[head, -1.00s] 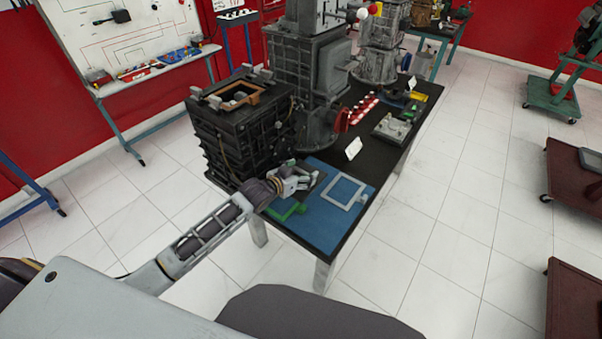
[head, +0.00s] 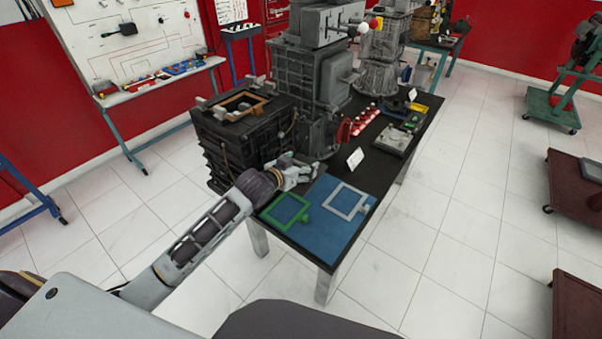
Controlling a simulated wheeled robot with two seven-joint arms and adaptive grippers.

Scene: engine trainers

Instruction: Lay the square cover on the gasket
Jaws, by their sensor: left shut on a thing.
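My left gripper (head: 293,175) is at the back left of the blue mat (head: 315,235), close to the lower right side of the black engine block. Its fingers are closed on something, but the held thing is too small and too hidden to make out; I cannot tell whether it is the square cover. A green square frame with a tab (head: 287,209) lies on the mat, in front of the gripper. A grey square frame with a tab (head: 347,201) lies to its right. A brown square frame (head: 241,106) lies on top of the black block. My right gripper is out of view.
The black engine block (head: 240,145) and a tall grey engine (head: 312,80) stand on the dark table. A white card (head: 355,158), a red-and-white row of parts (head: 366,119) and a grey plate with parts (head: 398,139) lie farther back. The front of the mat is bare.

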